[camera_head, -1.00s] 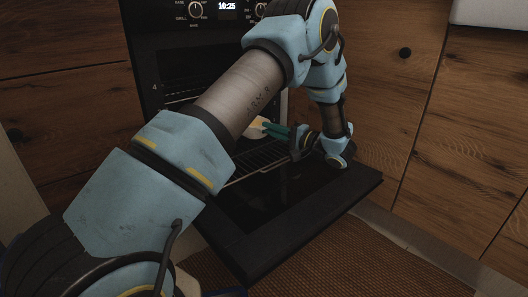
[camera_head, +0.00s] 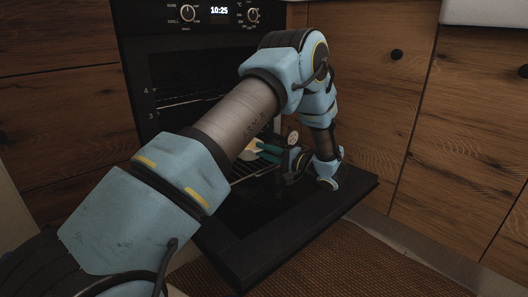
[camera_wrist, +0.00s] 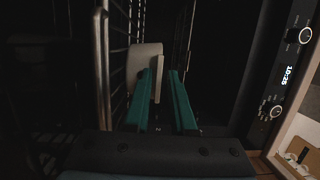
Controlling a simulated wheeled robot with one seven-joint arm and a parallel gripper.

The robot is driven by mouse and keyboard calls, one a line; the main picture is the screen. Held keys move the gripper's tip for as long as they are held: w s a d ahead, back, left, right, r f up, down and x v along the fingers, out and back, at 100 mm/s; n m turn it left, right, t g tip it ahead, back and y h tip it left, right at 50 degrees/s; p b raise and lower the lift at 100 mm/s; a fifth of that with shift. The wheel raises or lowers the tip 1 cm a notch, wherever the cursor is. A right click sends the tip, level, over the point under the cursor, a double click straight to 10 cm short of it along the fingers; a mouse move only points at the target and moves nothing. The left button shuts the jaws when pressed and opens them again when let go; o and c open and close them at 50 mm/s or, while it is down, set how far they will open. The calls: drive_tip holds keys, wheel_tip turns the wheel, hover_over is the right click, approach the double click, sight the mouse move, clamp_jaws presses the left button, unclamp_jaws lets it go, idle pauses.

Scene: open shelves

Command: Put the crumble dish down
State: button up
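The crumble dish (camera_wrist: 145,62) is pale and shows in the wrist view inside the dark oven, beside the wire rack. A small pale part of it (camera_head: 249,150) shows in the head view behind my arm. My gripper (camera_wrist: 161,76) has two teal fingers reaching into the oven. The fingers stand apart, with the dish's thin upright edge between them and a narrow dark gap on the right finger's side. In the head view my gripper (camera_head: 268,151) is low in the oven opening. The dish's contents and underside are hidden.
The oven door (camera_head: 290,222) is folded down flat in front of the opening. The wire rack (camera_head: 250,166) lies just inside. Wooden cabinets (camera_head: 372,110) flank the oven. The oven's side wall and control panel (camera_wrist: 285,75) are close on the right in the wrist view.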

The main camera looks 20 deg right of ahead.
drive_tip(key=shift+o, duration=0.9)
drive_tip(key=shift+r, duration=0.1)
drive_tip(key=p+v, duration=0.4)
drive_tip(key=v, duration=0.8)
drive_tip(key=shift+p, duration=0.35)
drive_tip(key=w+a+r+n+h, duration=0.1)
drive_tip(key=w+a+r+h, duration=0.1)
drive_tip(key=w+r+h, duration=0.1)
drive_tip(key=w+a+r+n+g+h, duration=0.1)
drive_tip(key=w+a+r+h, duration=0.2)
drive_tip(key=w, duration=0.5)
drive_tip(key=w+a+r+n+h, duration=0.1)
drive_tip(key=w+a+r+h, duration=0.2)
drive_tip(key=w+h, duration=0.2)
drive_tip(key=shift+w+a+r+h, duration=0.15)
drive_tip(key=shift+w+a+h, duration=0.15)
drive_tip(key=shift+w, duration=0.15)
drive_tip(key=s+a+f+n+g, duration=0.1)
drive_tip(key=s+a+n+g, duration=0.4)
drive_tip(key=s+a, duration=2.1)
drive_tip(key=s+g, duration=0.1)
drive_tip(key=g, duration=0.5)
drive_tip(key=shift+s+a+n+g, duration=0.3)
drive_tip(key=shift+s+a+n, duration=0.1)
